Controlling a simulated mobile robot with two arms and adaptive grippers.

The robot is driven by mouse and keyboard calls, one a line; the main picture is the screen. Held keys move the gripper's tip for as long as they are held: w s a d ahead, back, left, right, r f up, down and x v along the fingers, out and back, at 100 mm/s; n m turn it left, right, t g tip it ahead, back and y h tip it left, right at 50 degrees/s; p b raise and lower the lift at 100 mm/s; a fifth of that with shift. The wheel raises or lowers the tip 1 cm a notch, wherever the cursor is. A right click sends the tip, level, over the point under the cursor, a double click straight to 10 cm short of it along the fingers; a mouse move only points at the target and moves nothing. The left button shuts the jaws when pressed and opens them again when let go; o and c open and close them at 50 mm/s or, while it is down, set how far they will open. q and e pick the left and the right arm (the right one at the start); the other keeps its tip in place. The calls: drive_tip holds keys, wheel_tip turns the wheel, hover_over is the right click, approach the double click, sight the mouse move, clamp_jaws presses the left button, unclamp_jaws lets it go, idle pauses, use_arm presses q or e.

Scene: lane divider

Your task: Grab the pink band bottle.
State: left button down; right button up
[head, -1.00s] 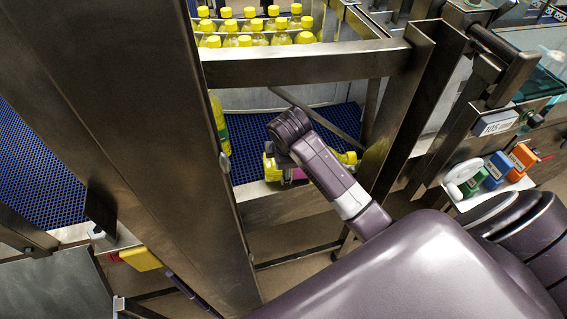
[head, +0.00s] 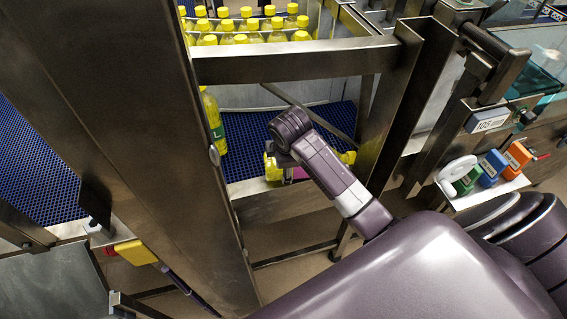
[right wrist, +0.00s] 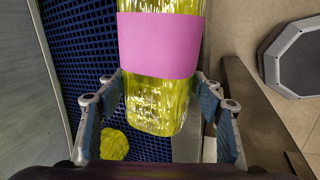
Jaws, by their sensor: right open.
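The pink band bottle lies on its side at the near edge of the blue belt. In the head view its pink band (head: 297,173) and yellow ends show around my right wrist, which covers its middle. In the right wrist view the yellow bottle (right wrist: 158,105) with its wide pink band fills the upper middle. My right gripper (right wrist: 158,84) is open, with one finger on each side of the bottle's lower part. Whether the fingers touch it I cannot tell. My left gripper is not in view.
A yellow bottle (head: 213,122) stands on the blue belt (head: 245,135) at the left. Several yellow-capped bottles (head: 245,30) stand behind the steel crossbar (head: 290,66). A steel post (head: 140,130) is at left. A yellow object (right wrist: 114,143) lies near the left finger.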

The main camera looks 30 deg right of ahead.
drive_tip(key=o, duration=0.5)
drive_tip(key=shift+w, duration=0.15)
drive_tip(key=shift+a+r, duration=0.1)
drive_tip(key=shift+r, duration=0.25)
drive_tip(key=v, duration=0.5)
drive_tip(key=s+a, duration=0.1)
drive_tip(key=s, duration=0.2)
drive_tip(key=s+a, duration=0.2)
drive_tip(key=s, duration=0.2)
drive_tip(key=s+a, duration=0.1)
drive_tip(key=s, duration=0.3)
drive_tip(key=shift+s+a+f, duration=0.2)
drive_tip(key=shift+f, duration=0.1)
